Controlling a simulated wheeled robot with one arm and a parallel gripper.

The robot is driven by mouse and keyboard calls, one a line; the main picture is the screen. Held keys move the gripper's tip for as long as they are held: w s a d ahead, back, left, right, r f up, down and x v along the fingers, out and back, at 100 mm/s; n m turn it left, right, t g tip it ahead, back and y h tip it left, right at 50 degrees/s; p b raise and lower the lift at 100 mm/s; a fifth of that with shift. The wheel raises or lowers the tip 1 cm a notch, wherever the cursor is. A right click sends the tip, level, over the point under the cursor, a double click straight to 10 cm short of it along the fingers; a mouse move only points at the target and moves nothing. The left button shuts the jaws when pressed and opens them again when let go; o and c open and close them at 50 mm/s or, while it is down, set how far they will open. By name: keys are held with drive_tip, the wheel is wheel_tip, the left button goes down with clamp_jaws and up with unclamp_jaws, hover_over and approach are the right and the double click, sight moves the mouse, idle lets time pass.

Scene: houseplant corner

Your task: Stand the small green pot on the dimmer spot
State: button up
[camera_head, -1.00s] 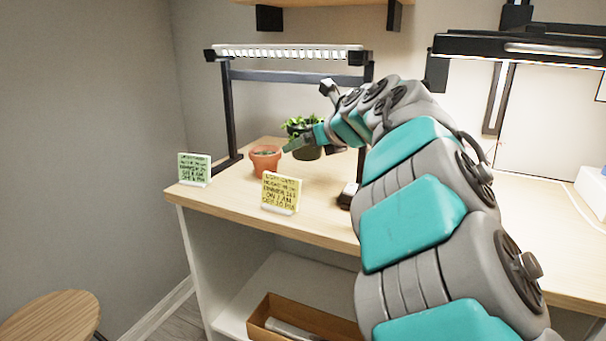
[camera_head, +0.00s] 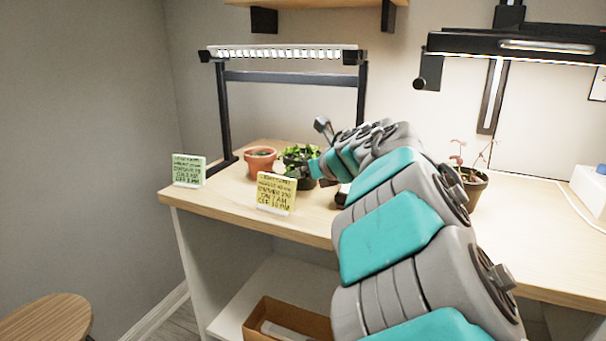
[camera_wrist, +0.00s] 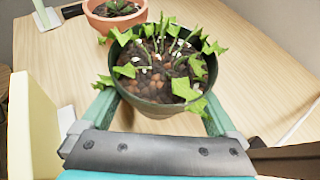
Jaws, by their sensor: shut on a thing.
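The small green pot (camera_wrist: 160,105) with a leafy ivy-like plant is between the fingers of my gripper (camera_wrist: 158,112) in the wrist view. The gripper is shut on it, one finger on each side, and the pot looks upright. In the head view the plant (camera_head: 299,153) shows behind the yellow card, and my arm and the card hide part of the pot. I cannot tell whether its base touches the table. A yellow card (camera_head: 276,191) and a green card (camera_head: 188,170) stand along the front edge; their small print is hard to read.
A terracotta pot (camera_head: 260,162) stands close to the left of the green pot, under the left lamp (camera_head: 283,53). A right lamp (camera_head: 520,46) hangs over the right side, near a dark pot with a reddish plant (camera_head: 470,187). Bare tabletop (camera_head: 225,187) lies between the cards.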

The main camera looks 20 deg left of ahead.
drive_tip(key=o, duration=1.2)
drive_tip(key=shift+c, duration=0.2)
drive_tip(key=shift+r+p, duration=0.2)
drive_tip(key=shift+p, duration=0.1)
drive_tip(key=b+v, duration=0.1)
drive_tip(key=v, duration=1)
drive_tip(key=shift+f, duration=0.1)
drive_tip(key=shift+s+d+r, duration=0.25)
drive_tip(key=shift+d, duration=0.1)
